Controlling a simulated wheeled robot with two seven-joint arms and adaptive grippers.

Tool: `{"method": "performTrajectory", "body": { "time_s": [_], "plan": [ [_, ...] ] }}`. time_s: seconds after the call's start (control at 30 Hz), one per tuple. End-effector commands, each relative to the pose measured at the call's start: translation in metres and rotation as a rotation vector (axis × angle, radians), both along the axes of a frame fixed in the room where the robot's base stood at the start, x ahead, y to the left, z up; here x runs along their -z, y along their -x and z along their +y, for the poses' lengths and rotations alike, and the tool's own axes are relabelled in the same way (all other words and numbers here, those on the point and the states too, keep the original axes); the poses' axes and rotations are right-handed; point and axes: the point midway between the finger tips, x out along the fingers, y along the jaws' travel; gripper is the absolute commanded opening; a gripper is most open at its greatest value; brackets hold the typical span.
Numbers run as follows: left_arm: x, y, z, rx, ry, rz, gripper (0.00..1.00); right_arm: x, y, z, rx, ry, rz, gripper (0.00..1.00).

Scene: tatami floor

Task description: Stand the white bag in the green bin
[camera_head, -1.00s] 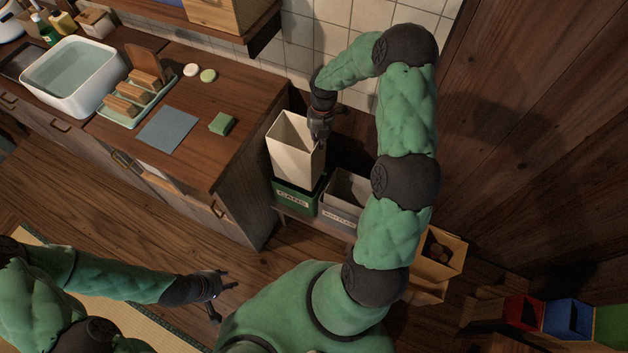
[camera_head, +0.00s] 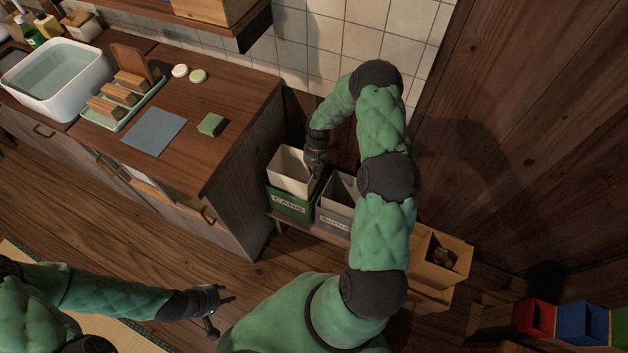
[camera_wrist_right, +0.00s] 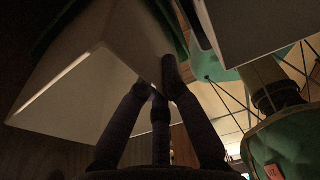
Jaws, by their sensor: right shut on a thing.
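The white bag (camera_head: 289,173) stands upright with its open top upward, its lower part inside the green bin (camera_head: 290,205), which has a label reading CANS. My right gripper (camera_head: 314,173) is shut on the bag's right-hand rim. In the right wrist view the pale bag (camera_wrist_right: 95,75) fills the upper left, and the fingers of my right gripper (camera_wrist_right: 162,85) meet at its edge. The bag's bottom is hidden inside the bin. My left gripper (camera_head: 222,312) is open and empty above the floor at lower left, far from the bag.
A grey bin (camera_head: 340,200) stands just right of the green bin on a low rack. The wooden counter (camera_head: 232,155) rises close on the left. A cardboard box (camera_head: 440,262) is to the right, with red, blue and green bins (camera_head: 580,322) beyond.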

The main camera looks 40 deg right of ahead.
Motion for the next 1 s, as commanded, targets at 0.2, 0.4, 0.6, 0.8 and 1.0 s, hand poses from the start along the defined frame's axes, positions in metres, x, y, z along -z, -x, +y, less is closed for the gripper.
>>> {"method": "performTrajectory", "body": {
  "time_s": [0.2, 0.4, 0.6, 0.8, 1.0],
  "plan": [
    [0.011, 0.000, 0.000, 0.000, 0.000, 0.000, 0.40, 0.026, 0.000, 0.000, 0.001, -0.001, 0.002, 0.00],
    [0.016, 0.000, 0.000, 0.000, 0.000, 0.000, 0.40, 0.042, 0.000, 0.000, 0.000, 0.000, 0.000, 0.00],
    [0.015, 0.000, 0.000, 0.000, 0.000, 0.000, 0.40, 0.041, 0.000, 0.000, 0.000, 0.000, 0.000, 0.00],
    [0.017, 0.000, 0.000, 0.000, 0.000, 0.000, 0.40, 0.044, 0.000, 0.000, 0.000, 0.000, 0.000, 0.23],
    [0.017, 0.000, 0.000, 0.000, 0.000, 0.000, 0.40, 0.044, 0.000, 0.000, 0.000, -0.001, 0.000, 0.30]
  ]
}}
